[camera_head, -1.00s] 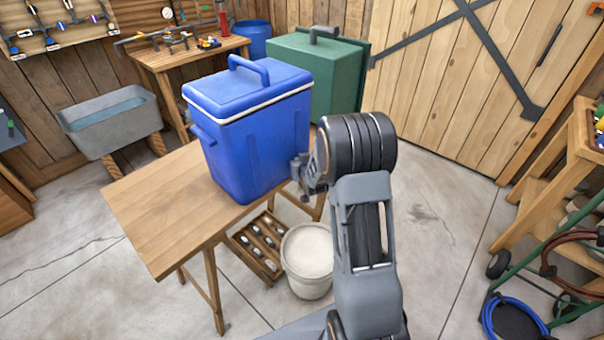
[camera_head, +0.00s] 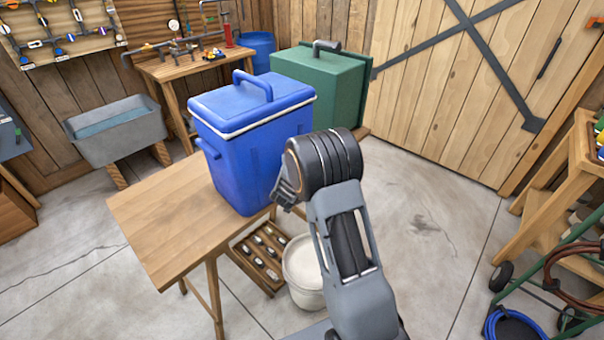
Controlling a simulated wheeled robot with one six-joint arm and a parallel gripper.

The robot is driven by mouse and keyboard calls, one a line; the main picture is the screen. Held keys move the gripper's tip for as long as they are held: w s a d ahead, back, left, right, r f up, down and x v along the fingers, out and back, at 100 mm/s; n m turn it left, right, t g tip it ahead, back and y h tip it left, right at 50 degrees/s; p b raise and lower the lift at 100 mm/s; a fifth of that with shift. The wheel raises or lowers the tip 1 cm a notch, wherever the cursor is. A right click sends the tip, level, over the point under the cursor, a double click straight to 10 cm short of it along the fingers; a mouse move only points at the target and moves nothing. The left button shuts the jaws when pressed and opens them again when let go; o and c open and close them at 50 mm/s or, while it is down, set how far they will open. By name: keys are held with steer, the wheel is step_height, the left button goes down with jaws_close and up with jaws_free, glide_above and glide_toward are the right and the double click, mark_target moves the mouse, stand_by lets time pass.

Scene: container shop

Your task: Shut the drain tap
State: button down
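A blue cooler (camera_head: 245,165) with a blue lid, a white rim band and a top handle stands upright on a wooden table (camera_head: 160,225). No drain tap can be made out on its visible faces; the lower right of the cooler is partly covered by my arm. My gripper (camera_head: 284,194) is at the cooler's lower right side, mostly hidden behind my own wrist. I cannot tell whether its fingers touch the cooler or are open.
A white bucket (camera_head: 303,272) and a wooden crate (camera_head: 258,262) stand on the floor under the table's right end. A green cooler (camera_head: 318,85) is behind. A grey trough (camera_head: 115,130) stands at left. The floor at right is clear up to a green cart (camera_head: 535,268).

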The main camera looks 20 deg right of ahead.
stand_by(0.3)
steer(key=c, duration=1.2)
jaws_free()
